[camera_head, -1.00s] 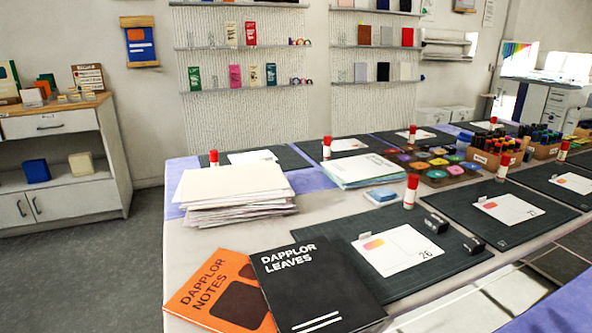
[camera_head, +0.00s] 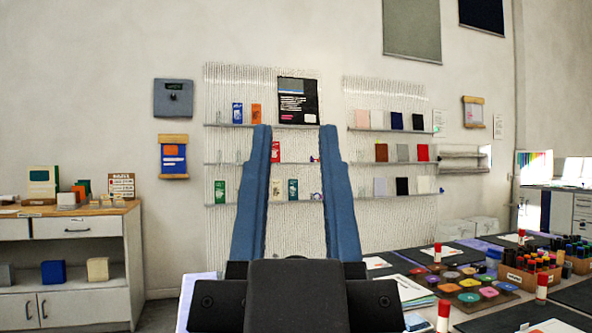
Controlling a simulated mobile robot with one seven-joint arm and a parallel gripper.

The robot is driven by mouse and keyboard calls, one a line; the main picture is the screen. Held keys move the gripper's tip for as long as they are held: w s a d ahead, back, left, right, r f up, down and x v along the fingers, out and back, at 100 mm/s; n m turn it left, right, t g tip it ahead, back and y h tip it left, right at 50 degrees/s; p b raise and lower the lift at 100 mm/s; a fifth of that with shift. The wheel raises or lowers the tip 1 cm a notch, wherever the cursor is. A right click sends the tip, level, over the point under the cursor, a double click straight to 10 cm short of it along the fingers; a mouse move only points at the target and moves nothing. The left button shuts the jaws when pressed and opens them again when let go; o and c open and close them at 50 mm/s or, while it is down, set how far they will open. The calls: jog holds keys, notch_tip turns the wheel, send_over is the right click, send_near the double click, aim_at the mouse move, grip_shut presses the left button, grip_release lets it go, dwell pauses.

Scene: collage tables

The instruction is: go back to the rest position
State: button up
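My gripper (camera_head: 297,133) stands upright in the middle of the head view, its two blue fingers pointing up. The fingers are clearly apart and nothing shows between them except the wall and shelves behind. The gripper's dark body covers the near part of the collage table.
The collage table (camera_head: 404,266) extends to the right, with a tray of coloured ink pads (camera_head: 467,284), a box of markers (camera_head: 531,278) and several red-capped glue sticks. A white cabinet (camera_head: 77,265) stands left. Shelves (camera_head: 392,192) hang on the back wall.

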jog(key=shift+r, duration=0.2)
notch_tip(320, 180, up, 27)
jog(key=p, duration=2.7)
